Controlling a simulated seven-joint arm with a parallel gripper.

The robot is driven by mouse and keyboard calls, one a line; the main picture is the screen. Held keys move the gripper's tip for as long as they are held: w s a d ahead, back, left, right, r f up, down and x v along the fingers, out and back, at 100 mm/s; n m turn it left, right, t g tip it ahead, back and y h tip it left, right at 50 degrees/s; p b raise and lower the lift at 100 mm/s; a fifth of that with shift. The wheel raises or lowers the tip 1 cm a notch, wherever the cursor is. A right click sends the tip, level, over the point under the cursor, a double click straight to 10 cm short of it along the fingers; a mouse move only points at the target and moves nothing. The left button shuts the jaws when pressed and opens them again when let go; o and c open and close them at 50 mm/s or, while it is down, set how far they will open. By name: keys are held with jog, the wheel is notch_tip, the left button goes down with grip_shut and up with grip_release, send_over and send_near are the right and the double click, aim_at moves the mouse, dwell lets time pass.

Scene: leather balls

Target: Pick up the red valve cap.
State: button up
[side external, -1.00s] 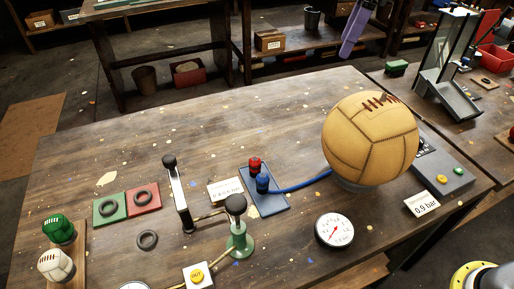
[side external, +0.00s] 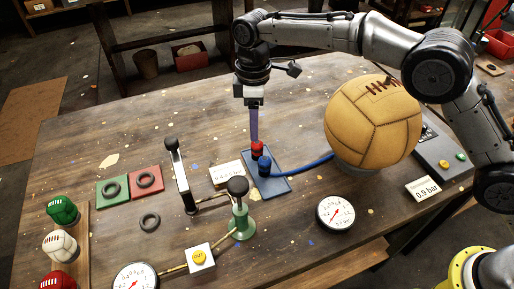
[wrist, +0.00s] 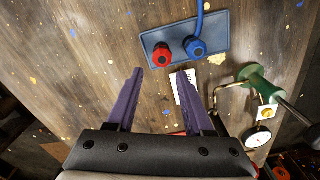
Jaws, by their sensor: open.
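The red valve cap (side external: 257,149) stands on a small blue plate (side external: 279,184), beside the blue cap (side external: 264,166). In the wrist view the red cap (wrist: 161,56) is left of the blue cap (wrist: 195,47), on the plate (wrist: 216,32). My gripper (side external: 254,139) points down at the red cap, its purple fingers overlapping the cap's top in the side view. In the wrist view my gripper (wrist: 160,71) is open and empty, with the red cap ahead of the gap between the fingertips. Whether a finger touches the cap, I cannot tell.
A blue hose (side external: 305,166) runs from the blue cap toward the large tan ball (side external: 372,122) on the right. A black-knobbed lever (side external: 181,175) and a green pump (side external: 240,215) stand in front and to the left. A paper card (side external: 226,175) lies beside the plate.

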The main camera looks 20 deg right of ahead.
aim_at(255, 148)
jog(key=f, duration=0.8)
jog(key=shift+s+d+f, duration=0.1)
jog(key=shift+s+f, duration=0.1)
jog(key=shift+f, duration=0.05)
grip_shut()
